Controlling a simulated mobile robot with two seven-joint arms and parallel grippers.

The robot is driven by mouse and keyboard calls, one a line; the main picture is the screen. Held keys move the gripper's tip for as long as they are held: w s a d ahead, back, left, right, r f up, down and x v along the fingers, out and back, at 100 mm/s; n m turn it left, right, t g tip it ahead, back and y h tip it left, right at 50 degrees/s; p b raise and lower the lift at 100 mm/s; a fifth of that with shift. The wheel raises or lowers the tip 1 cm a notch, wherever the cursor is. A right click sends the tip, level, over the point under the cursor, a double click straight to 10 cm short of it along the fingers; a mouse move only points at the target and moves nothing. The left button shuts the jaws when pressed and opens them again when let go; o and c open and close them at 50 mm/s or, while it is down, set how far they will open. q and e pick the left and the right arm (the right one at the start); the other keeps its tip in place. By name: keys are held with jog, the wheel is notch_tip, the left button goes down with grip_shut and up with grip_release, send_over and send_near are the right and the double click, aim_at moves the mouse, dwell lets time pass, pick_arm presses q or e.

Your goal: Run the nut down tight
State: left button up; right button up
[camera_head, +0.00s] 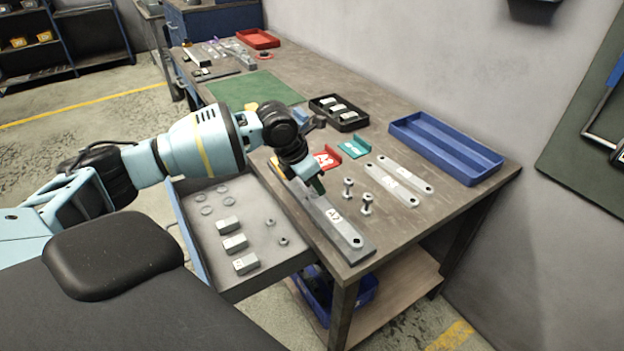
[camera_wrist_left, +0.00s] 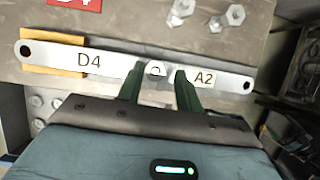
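In the left wrist view, two flat galvanized bars, D4 (camera_wrist_left: 90,62) and A2 (camera_wrist_left: 215,78), lie end to end and meet at the middle. A nut (camera_wrist_left: 155,68) sits at that joint. My left gripper (camera_wrist_left: 159,72) has its two green fingers apart, one on each side of the nut, with small gaps showing. In the head view my left gripper (camera_head: 314,187) points down over the bars, and the A2 bar (camera_head: 345,228) extends toward the table's front corner. The gripper and arm hide the nut and most of D4 there. My right gripper is not in view.
Two bolts (camera_head: 357,196) stand beside the bars. Two loose bars (camera_head: 390,184), a red bracket (camera_head: 328,156), a teal bracket (camera_head: 356,147), a black tray (camera_head: 352,125) and a blue tray (camera_head: 472,174) lie beyond. An open drawer (camera_head: 207,252) holds blocks, washers and nuts.

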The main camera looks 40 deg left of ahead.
pick_arm(q)
jog(key=shift+a, duration=0.1)
dwell(0.3)
